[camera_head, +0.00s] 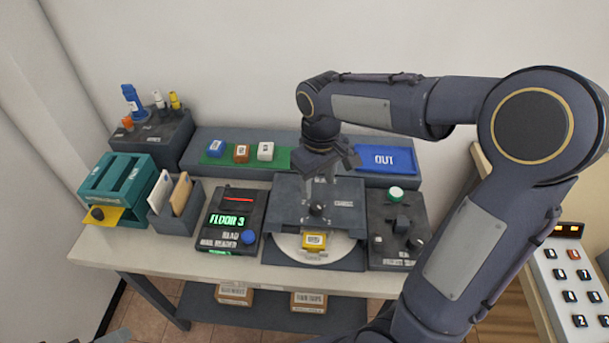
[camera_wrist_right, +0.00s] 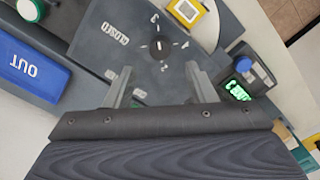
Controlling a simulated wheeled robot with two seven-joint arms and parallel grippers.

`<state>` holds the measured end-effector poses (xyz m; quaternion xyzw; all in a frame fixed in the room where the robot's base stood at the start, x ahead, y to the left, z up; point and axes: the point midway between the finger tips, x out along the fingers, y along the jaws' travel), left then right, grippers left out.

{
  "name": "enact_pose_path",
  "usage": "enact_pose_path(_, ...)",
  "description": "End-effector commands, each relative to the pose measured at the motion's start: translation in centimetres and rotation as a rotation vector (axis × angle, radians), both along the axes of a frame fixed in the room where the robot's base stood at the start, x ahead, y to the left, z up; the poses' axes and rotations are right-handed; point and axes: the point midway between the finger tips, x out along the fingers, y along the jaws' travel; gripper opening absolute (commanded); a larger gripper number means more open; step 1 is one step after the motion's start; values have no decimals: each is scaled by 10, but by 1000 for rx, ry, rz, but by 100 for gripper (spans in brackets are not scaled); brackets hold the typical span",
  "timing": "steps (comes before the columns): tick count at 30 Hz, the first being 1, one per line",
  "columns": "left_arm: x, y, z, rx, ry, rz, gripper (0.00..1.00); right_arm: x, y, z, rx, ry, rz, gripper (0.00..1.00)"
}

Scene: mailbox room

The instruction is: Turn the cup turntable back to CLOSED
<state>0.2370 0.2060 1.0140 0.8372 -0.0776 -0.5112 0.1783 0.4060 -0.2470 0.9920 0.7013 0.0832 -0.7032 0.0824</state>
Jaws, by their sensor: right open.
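The cup turntable is a dark grey housing (camera_head: 345,190) in the middle of the table, with a white disc (camera_head: 285,243) showing in its front opening. A yellow block with a white label (camera_head: 313,241) sits on the disc. A round black knob (camera_head: 317,209) stands on the housing's top; it also shows in the right wrist view (camera_wrist_right: 160,47). There, the CLOSED label (camera_wrist_right: 115,33) is left of the knob, and small white marks lie around it. My right gripper (camera_wrist_right: 158,85) is open and empty above the housing, its fingers apart and short of the knob in the picture.
A control box with a green button (camera_head: 396,193) stands right of the turntable, and a card reader reading FLOOR 3 (camera_head: 228,220) stands left. Behind are a blue OUT tray (camera_head: 387,159) and a green mat with several small blocks (camera_head: 215,157). A teal sorter (camera_head: 118,180) is further left.

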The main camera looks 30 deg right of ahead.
Motion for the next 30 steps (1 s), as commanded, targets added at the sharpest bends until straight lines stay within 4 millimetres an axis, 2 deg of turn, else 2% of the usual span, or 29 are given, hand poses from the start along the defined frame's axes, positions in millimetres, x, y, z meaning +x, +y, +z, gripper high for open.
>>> enact_pose_path(5,0,0,0,0,0,0,83,0,0,-13,-2,5,2,50)
enact_pose_path(12,0,0,-1,0,0,0,83,-1,0,-52,-2,7,1,50)
enact_pose_path(18,0,0,-2,0,0,0,83,0,0,-73,-2,4,0,50)
enact_pose_path(28,0,0,-2,0,0,0,83,0,0,-78,-1,1,1,50)
enact_pose_path(30,0,0,-2,0,0,0,83,0,0,-78,-1,1,1,42)
